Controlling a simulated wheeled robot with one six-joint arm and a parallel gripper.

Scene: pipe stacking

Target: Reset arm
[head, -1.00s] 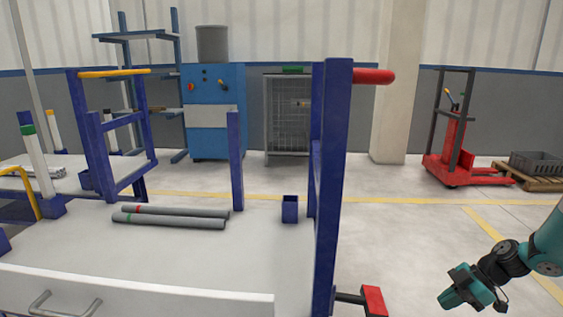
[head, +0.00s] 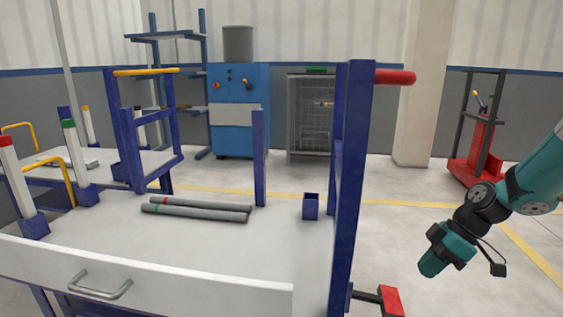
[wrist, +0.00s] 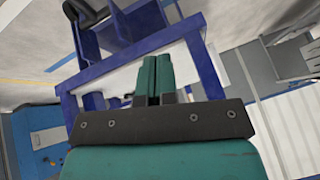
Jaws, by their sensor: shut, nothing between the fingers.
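My gripper (head: 433,265) is at the end of my teal and black arm, on the right of the head view. It hangs over open floor, to the right of the blue cart frame and apart from it. In the wrist view the two teal fingers (wrist: 154,78) are pressed together with nothing between them. The gripper touches nothing that I can see.
A white-topped cart (head: 270,245) with a blue post (head: 350,190) stands on the left. Two grey pipes (head: 197,210) lie on it, near a small blue socket (head: 311,206). A red pallet truck (head: 475,165) stands at the back right. The floor between is clear.

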